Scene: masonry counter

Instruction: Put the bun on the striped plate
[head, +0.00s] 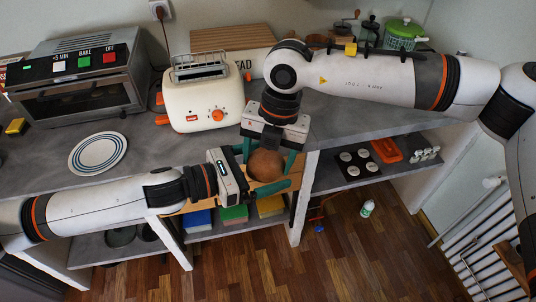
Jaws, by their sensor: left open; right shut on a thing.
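The bun (266,165), round and brown, is held in front of the counter's front edge, near the middle of the head view. My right gripper (268,162) reaches down from above and is shut on the bun, with teal fingers at its sides. My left gripper (264,176) comes in from the left, open, with its fingers close around the bun; whether they touch it I cannot tell. The striped plate (98,153), white with blue rings, lies flat and empty on the counter at the left.
A cream toaster (203,100) stands behind the grippers, and a toaster oven (80,78) is at the back left. A bread box (225,42) and green pot (403,33) stand farther back. The grey counter (155,160) is clear between plate and grippers.

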